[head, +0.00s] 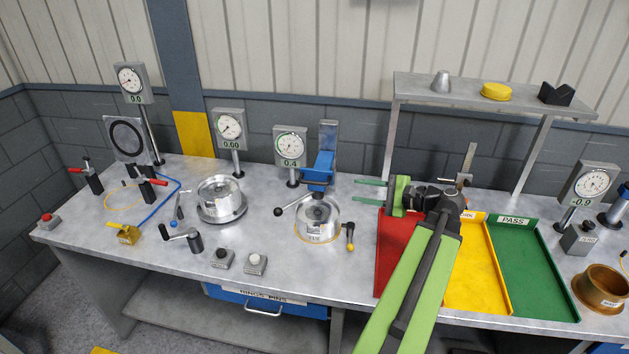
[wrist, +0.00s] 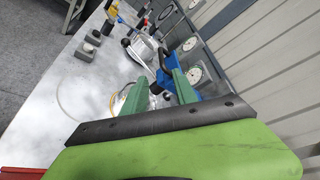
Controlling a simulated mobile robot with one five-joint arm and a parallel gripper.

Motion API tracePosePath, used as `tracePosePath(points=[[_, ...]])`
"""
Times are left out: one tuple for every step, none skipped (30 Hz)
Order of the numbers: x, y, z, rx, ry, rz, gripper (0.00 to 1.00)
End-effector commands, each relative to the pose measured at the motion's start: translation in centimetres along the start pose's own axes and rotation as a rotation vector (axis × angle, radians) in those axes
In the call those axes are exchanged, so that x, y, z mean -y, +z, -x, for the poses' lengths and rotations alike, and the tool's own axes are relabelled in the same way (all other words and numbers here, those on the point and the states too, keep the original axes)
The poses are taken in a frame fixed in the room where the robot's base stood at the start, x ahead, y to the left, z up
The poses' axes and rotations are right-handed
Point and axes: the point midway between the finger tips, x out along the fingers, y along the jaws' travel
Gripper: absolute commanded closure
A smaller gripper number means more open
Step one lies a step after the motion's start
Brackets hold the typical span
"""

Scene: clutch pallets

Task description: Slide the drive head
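The blue drive head (head: 320,172) sits on a grey upright column on the bench. It has a dark lever with a round knob reaching left. Below it stands a silver round clutch part (head: 317,226) on a base with an orange ring. My gripper (head: 357,191) is to the right of the drive head, above the red tray's back edge, with its two green fingers pointing left at it. The fingers are apart and nothing is between them in the head view. In the wrist view, the blue drive head (wrist: 178,73) shows beyond my fingers (wrist: 159,88), which partly hide the clutch part.
Red (head: 390,262), yellow (head: 487,285) and green (head: 545,285) trays lie at the right, partly behind my arm. A shelf (head: 490,95) stands above them. Dial gauges (head: 291,145) line the back.

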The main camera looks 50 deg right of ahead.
Motion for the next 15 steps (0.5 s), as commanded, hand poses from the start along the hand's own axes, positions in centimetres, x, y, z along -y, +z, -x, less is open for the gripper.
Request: tracePosePath(points=[[0.2,-0.1,0.5,-0.003,-0.011,-0.006,0.66],[0.2,-0.2,0.6,-0.003,-0.015,-0.007,0.66],[0.3,-0.2,0.6,-0.003,-0.016,-0.008,0.66],[0.2,-0.2,0.6,-0.003,-0.015,-0.008,0.66],[0.2,-0.2,0.4,-0.002,-0.015,-0.007,0.66],[0.2,-0.1,0.1,-0.001,-0.013,-0.007,0.66],[0.1,-0.1,-0.3,0.0,-0.012,-0.006,0.66],[0.1,-0.2,-0.7,0.001,-0.012,-0.006,0.66],[0.1,-0.2,-1.4,0.0,-0.012,-0.006,0.66],[0.0,-0.2,-2.0,0.001,-0.011,-0.005,0.66],[0.0,-0.2,-2.7,0.002,-0.01,-0.005,0.66],[0.0,-0.2,-3.7,0.001,-0.01,-0.005,0.66],[0.0,-0.2,-4.5,0.003,-0.009,-0.004,0.66],[0.0,-0.2,-5.3,0.002,-0.01,-0.004,0.66],[0.0,-0.2,-6.3,0.003,-0.009,-0.004,0.66]])
